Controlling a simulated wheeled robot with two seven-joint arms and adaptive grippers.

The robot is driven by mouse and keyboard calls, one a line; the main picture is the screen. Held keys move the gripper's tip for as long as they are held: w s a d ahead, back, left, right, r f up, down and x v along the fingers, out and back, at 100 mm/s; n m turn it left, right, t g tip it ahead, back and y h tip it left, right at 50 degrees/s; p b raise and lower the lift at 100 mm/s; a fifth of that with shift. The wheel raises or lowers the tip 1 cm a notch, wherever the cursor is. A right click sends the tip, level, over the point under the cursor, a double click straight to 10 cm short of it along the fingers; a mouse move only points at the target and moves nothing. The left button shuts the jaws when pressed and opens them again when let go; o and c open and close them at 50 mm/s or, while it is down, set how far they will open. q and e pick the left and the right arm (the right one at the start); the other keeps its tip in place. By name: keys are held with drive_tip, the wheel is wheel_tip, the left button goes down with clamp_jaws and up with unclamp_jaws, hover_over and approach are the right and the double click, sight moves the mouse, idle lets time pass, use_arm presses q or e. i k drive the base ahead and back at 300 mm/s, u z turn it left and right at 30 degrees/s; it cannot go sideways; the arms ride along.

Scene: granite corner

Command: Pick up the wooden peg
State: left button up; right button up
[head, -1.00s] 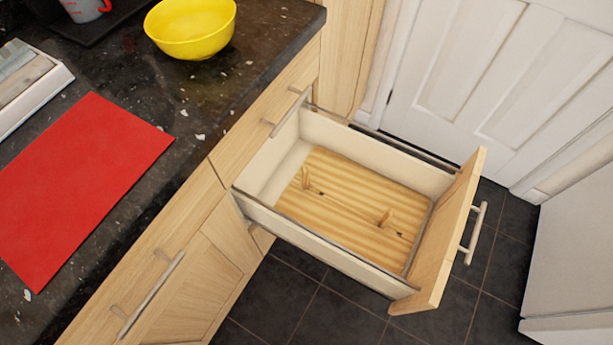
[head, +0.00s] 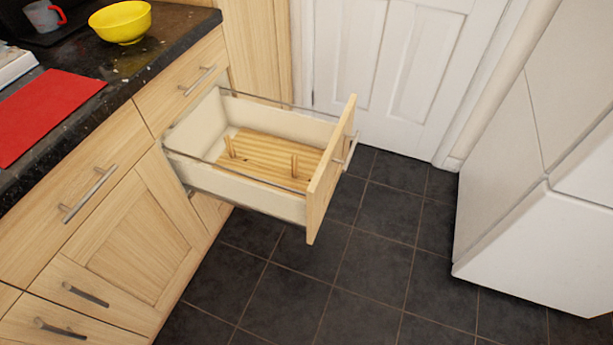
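Two small wooden pegs stand upright in the open drawer (head: 232,184). One peg (head: 229,147) is toward the left of the drawer, the other peg (head: 294,165) is nearer the drawer front. Both rise from a ribbed wooden board (head: 265,152) lying on the drawer floor. I cannot tell which peg the task means. Neither of my grippers shows in the head view.
The dark granite counter (head: 133,66) carries a yellow bowl (head: 120,22), a red mat (head: 42,108) and a grey-red mug (head: 44,15). A white door (head: 400,60) stands behind. A white cabinet or appliance (head: 530,230) is at right. Dark tiled floor (head: 370,250) is clear.

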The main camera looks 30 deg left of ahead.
sight(229, 146)
drive_tip(key=u, duration=1.25)
drive_tip(key=k, duration=0.15)
drive_tip(key=z, duration=2.05)
drive_tip(key=i, duration=1.45)
drive_tip(key=u, duration=1.2)
drive_tip(key=i, duration=0.85)
drive_tip(key=u, duration=1.05)
